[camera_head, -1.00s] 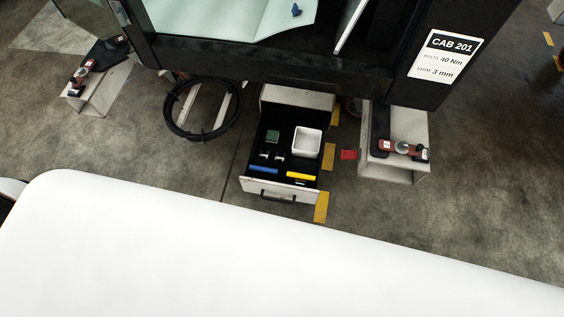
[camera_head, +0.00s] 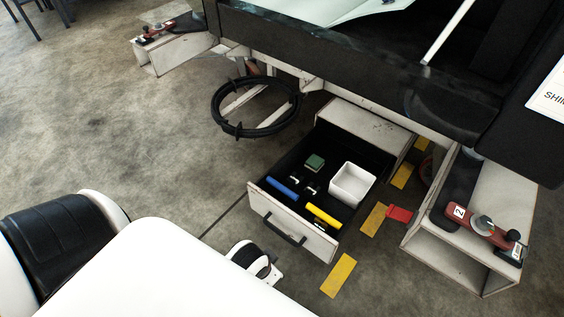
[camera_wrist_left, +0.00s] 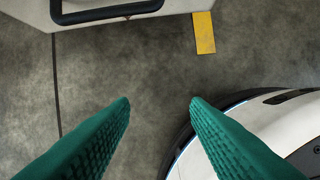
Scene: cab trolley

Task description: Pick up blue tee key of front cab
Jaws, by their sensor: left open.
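The blue tee key (camera_head: 282,188) lies in the open drawer below the front cab, along its left front part. Only its long blue handle shows clearly; its shaft is hard to make out. In the left wrist view my left gripper (camera_wrist_left: 159,102) shows two green ribbed fingers, open with nothing between them, above bare floor. The drawer's black handle (camera_wrist_left: 110,14) shows at the top of that view, beyond the fingertips. The tee key is not in the wrist view. My right gripper is not in view.
The drawer (camera_head: 290,226) also holds a yellow-handled tool (camera_head: 323,216), a white square bin (camera_head: 351,184), a green block (camera_head: 314,162) and small metal pieces. A coiled black hose (camera_head: 256,130) hangs left. A step box (camera_head: 448,247) with a red tool stands right.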

